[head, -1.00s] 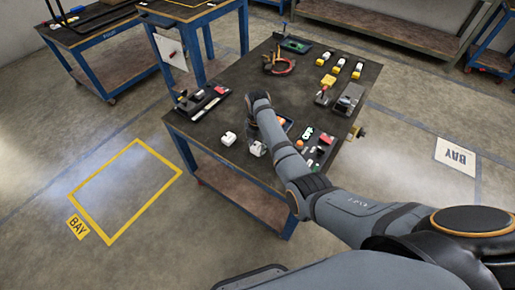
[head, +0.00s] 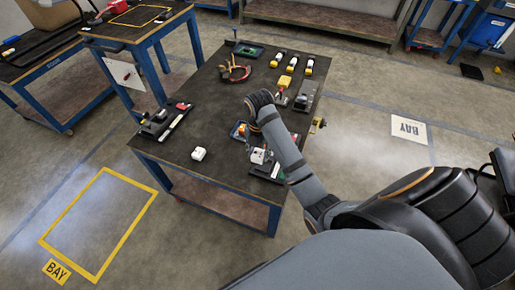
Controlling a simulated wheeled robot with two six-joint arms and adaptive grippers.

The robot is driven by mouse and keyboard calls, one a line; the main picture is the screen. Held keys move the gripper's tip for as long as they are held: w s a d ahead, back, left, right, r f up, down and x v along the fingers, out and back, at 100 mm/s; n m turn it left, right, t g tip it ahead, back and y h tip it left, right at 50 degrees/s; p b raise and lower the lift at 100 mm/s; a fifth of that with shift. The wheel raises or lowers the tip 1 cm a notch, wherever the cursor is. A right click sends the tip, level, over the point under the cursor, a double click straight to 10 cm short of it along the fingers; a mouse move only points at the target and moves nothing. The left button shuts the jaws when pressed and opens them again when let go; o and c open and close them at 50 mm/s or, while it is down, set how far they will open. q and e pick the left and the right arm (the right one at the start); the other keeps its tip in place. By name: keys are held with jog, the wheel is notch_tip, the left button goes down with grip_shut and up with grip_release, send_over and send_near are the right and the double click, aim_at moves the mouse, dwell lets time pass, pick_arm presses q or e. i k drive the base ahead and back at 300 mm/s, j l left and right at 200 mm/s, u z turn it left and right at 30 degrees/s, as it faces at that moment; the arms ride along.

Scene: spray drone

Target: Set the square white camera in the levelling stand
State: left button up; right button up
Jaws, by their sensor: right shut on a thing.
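My right gripper (head: 254,143) is above the near right part of the dark bench top, largely hidden by its own wrist. It is shut on a small white block with dark details (head: 258,156), which looks like the square white camera. A second white block (head: 198,154) sits by itself on the bench near the front edge, left of the gripper. I cannot tell for sure which item is the levelling stand; a grey device (head: 305,98) stands at the right edge of the bench. My left gripper is not in view.
A dark tray with tools (head: 165,121) lies at the left bench edge. Small parts lie under and beside my right arm. Red-handled pliers (head: 234,73), several yellow-and-white items (head: 292,64) and a green board (head: 248,50) are farther back. The bench middle is clear.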

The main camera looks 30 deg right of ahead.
aim_at(264, 165)
jog(key=i+j, duration=1.05)
jog(key=z, duration=1.8)
